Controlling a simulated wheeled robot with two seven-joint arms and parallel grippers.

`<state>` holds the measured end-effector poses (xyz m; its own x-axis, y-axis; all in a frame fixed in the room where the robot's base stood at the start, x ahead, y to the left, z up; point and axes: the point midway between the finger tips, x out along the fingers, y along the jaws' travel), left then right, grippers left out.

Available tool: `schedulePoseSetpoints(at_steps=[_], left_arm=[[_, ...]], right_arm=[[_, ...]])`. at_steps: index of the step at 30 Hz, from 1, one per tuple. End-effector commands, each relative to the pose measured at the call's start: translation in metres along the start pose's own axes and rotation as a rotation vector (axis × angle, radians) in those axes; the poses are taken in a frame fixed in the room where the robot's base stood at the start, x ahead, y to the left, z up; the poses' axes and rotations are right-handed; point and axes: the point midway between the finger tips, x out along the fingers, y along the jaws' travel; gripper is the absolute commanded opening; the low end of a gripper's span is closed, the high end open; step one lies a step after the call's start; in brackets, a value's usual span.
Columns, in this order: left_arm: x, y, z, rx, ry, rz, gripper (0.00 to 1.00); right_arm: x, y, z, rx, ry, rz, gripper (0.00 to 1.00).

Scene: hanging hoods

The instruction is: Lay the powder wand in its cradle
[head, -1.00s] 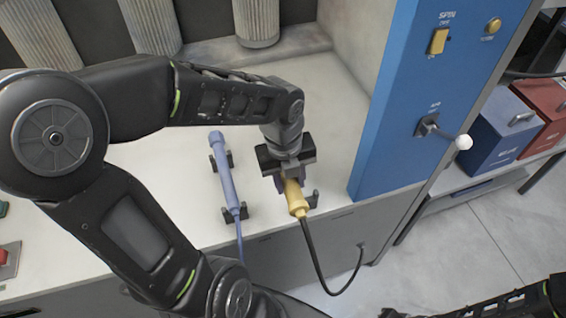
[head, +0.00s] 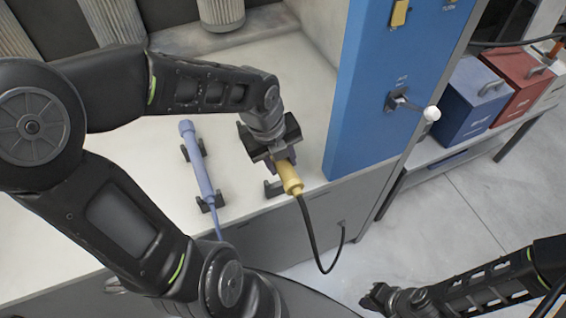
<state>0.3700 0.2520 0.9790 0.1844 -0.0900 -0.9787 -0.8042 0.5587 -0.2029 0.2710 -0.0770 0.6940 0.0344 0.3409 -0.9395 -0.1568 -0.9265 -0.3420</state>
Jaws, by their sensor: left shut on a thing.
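The powder wand, a yellow handle (head: 289,179) with a black cable, is in my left gripper (head: 277,158), which is shut on it. The gripper covers the wand's far part. A black cradle fork (head: 272,189) shows on the counter just left of the yellow handle; the handle appears beside it, and its height above the counter is hard to tell. A second wand, blue-violet (head: 200,165), lies in its own black cradle (head: 208,203) to the left. My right gripper (head: 380,297) is low at the bottom right, dark, with its fingers unclear.
The pale counter (head: 160,225) ends at a grey front face. A blue panel (head: 365,110) with a lever (head: 410,103) stands right of the wand. The black cable (head: 312,240) loops down the front. Blue (head: 478,98) and red (head: 515,78) boxes stand on a side bench.

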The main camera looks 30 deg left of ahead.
Motion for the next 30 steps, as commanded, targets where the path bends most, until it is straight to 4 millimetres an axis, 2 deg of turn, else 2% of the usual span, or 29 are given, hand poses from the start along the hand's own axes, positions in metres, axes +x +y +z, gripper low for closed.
schedulePoseSetpoints(at_steps=[23,30], left_arm=[[0.038,0.007,0.086,-0.001,-0.002,-0.001,0.00],[0.070,0.014,0.086,0.000,-0.002,-0.001,0.00]], right_arm=[[0.023,0.006,-0.003,-0.006,0.007,-0.008,0.00],[0.049,0.014,-0.007,-0.011,0.014,-0.016,0.00]])
